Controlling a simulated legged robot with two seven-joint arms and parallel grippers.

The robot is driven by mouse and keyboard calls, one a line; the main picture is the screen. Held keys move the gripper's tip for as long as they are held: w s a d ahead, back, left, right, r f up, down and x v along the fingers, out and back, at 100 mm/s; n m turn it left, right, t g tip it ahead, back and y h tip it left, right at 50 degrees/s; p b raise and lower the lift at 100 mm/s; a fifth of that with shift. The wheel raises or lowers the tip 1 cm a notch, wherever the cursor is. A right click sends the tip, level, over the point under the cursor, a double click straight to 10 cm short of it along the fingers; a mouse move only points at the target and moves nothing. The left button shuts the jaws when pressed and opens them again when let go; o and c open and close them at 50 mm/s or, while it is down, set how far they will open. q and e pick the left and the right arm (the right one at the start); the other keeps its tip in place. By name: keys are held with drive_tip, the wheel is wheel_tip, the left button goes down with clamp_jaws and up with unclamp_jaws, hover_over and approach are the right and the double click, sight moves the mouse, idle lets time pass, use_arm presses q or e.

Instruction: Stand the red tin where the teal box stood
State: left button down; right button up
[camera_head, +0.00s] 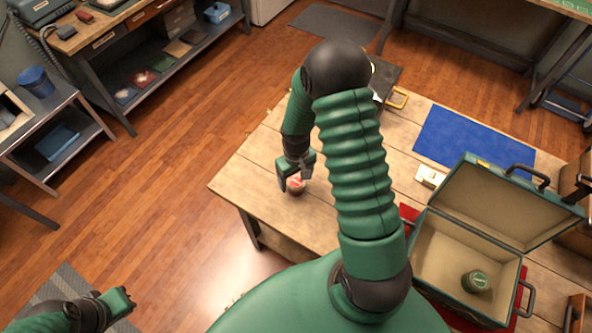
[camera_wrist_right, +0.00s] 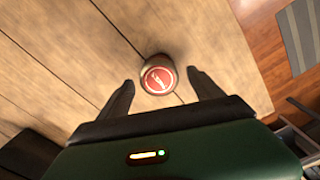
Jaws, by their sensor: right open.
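The red tin (camera_head: 296,185) stands on the wooden table near its left edge, with a red lid that faces up in the right wrist view (camera_wrist_right: 158,79). My right gripper (camera_head: 296,180) is at the tin, open, with a finger to each side. In the right wrist view my gripper (camera_wrist_right: 163,88) has the tin just ahead of and between its fingertips. My left gripper (camera_head: 122,300) is at the lower left, over the floor and away from the table; its jaws are too small to judge. I see no teal box apart from a green open case.
The open green case (camera_head: 408,250) stands on the table at the right with a green tin (camera_head: 476,281) inside. A blue mat (camera_head: 470,140) lies at the back. A small white-and-brass item (camera_head: 429,177) lies between them. My right arm hides the table's middle.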

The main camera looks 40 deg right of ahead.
sight(295, 183)
wheel_tip(295, 183, up, 9)
drive_tip(key=s+a+r+n+t, duration=0.1)
drive_tip(key=s+a+r, duration=0.1)
drive_tip(key=a, duration=0.5)
drive_tip(key=s+a+r+n+t, duration=0.1)
drive_tip(key=s+a+r, duration=0.2)
drive_tip(key=a, duration=0.4)
drive_tip(key=shift+s+a+r+t, duration=0.25)
drive_tip(key=shift+s+r+t, duration=0.1)
drive_tip(key=shift+r, duration=0.35)
drive_tip(key=shift+d, duration=0.2)
